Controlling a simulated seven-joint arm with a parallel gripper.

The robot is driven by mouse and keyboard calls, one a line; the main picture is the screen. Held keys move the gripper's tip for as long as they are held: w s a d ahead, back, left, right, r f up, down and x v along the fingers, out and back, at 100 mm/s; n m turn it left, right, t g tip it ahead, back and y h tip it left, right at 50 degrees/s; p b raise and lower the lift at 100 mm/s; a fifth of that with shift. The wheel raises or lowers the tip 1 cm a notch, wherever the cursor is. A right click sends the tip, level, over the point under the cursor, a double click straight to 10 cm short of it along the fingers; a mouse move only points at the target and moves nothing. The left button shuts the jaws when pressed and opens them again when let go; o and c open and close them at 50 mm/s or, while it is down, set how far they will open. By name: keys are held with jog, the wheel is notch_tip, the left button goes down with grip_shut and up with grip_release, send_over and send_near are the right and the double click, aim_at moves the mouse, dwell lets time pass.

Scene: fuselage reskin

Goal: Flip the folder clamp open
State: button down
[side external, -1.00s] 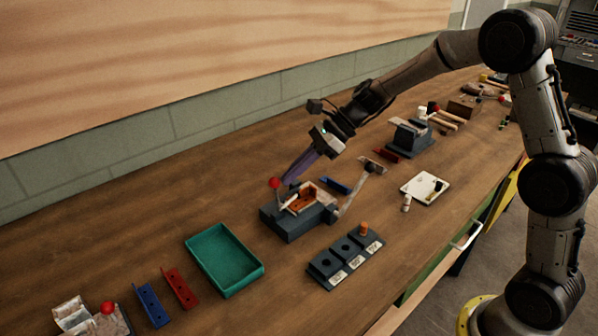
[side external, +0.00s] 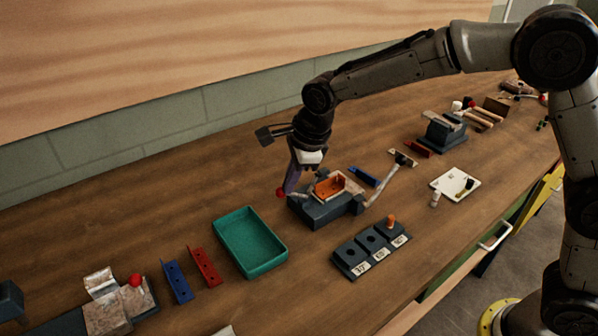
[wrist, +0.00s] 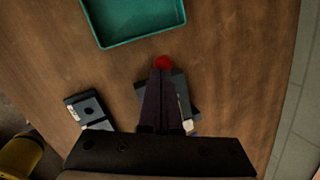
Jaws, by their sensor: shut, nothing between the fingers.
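The folder clamp is a dark blue-grey block (side external: 325,211) on the bench, with an orange piece (side external: 328,187) exposed in its top. Its red knob (side external: 281,192) stands out past the left end of the block, toward the teal tray. My gripper (side external: 287,192) points down with its fingers together and empty, its tips right beside the knob. In the wrist view the red knob (wrist: 163,61) shows just beyond the closed fingertips (wrist: 163,70); whether they touch is unclear. The fingers hide much of the clamp there.
The teal tray (side external: 281,254) lies left of the clamp, with red (side external: 205,267) and blue (side external: 176,281) brackets beyond it. A dark labelled block (side external: 351,262) is in front. A grey crank arm (side external: 384,183) extends at the clamp's right. Bare bench lies behind.

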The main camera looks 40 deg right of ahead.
jog(key=shift+a+f, duration=1.45)
jog(key=s+a+r, duration=0.2)
jog(key=s+r, duration=0.2)
jog(key=r, duration=0.8)
jog(key=shift+s, duration=0.4)
